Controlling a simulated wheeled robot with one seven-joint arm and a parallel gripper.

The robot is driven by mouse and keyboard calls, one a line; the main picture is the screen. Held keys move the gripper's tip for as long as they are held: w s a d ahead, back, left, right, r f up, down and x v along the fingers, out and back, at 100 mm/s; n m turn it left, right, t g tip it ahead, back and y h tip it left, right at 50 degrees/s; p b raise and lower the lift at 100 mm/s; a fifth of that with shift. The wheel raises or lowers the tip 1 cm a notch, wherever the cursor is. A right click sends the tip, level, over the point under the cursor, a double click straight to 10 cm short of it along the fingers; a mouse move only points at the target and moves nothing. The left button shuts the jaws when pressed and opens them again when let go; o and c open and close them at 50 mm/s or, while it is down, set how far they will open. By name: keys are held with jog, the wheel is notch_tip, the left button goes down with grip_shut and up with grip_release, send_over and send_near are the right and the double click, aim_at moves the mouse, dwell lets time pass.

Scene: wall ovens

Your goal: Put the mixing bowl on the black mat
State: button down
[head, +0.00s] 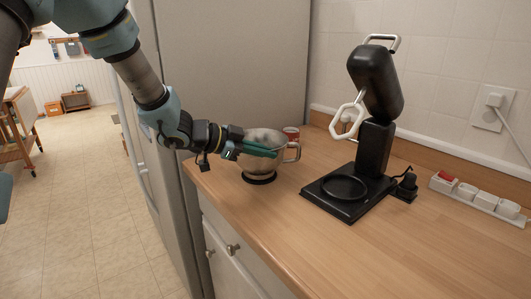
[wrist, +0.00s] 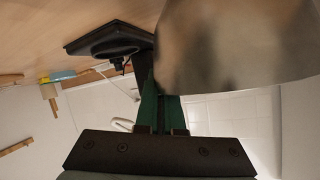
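The metal mixing bowl (head: 265,165) stands upright at the counter's left side, with a handle on its right and a dark foot beneath. My gripper (head: 262,150) reaches it from the left, its green fingers at the bowl's upper wall. In the wrist view, the bowl (wrist: 235,45) fills the upper right. The fingers (wrist: 161,100) are close together, one beside the bowl's edge and the other partly hidden by its wall; they look shut on it. A flat black base with a round ring (head: 345,187), the likely black mat, lies right of the bowl; it also shows in the wrist view (wrist: 110,42).
A black stand mixer (head: 376,95) with a white hook-shaped part rises behind the base. A red-topped can (head: 291,132) is behind the bowl. Bare counter lies between bowl and base. A fridge (head: 235,60) stands left.

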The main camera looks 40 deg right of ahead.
jog(key=shift+f, duration=0.25)
jog(key=c, duration=1)
grip_release()
jog(key=shift+c, duration=0.2)
jog(key=b+v, duration=0.1)
jog(key=v, duration=1.1)
